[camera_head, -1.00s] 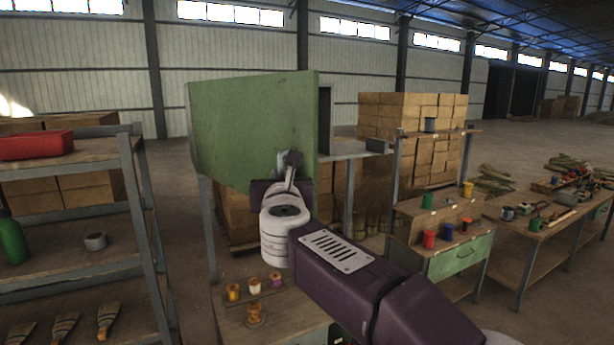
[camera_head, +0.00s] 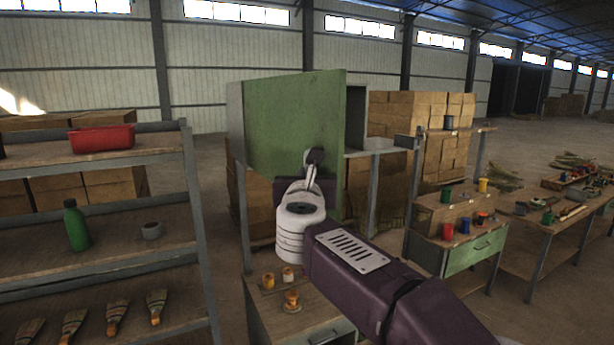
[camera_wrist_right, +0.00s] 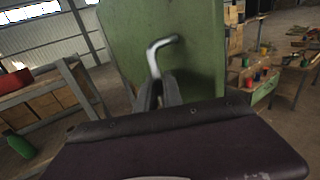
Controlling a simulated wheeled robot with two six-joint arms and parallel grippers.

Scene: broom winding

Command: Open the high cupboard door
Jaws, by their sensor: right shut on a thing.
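The high cupboard's green door (camera_head: 285,115) stands partly open. Its right edge, on the handle side, is swung out toward me, and part of the grey cupboard body (camera_head: 356,118) shows behind it. My right gripper (camera_head: 312,172) is at the door's front, shut on its handle. In the right wrist view the bent metal door handle (camera_wrist_right: 158,52) rises from between the fingers of my right gripper (camera_wrist_right: 158,92), in front of the green door (camera_wrist_right: 205,60). The grip point itself is partly hidden. My left gripper is not in view.
A shelf rack (camera_head: 100,260) with a red bin (camera_head: 102,138), a green bottle (camera_head: 76,225) and several brushes stands at left. A bench with spools (camera_head: 291,299) lies below the cupboard. A workbench (camera_head: 475,255) stands at right.

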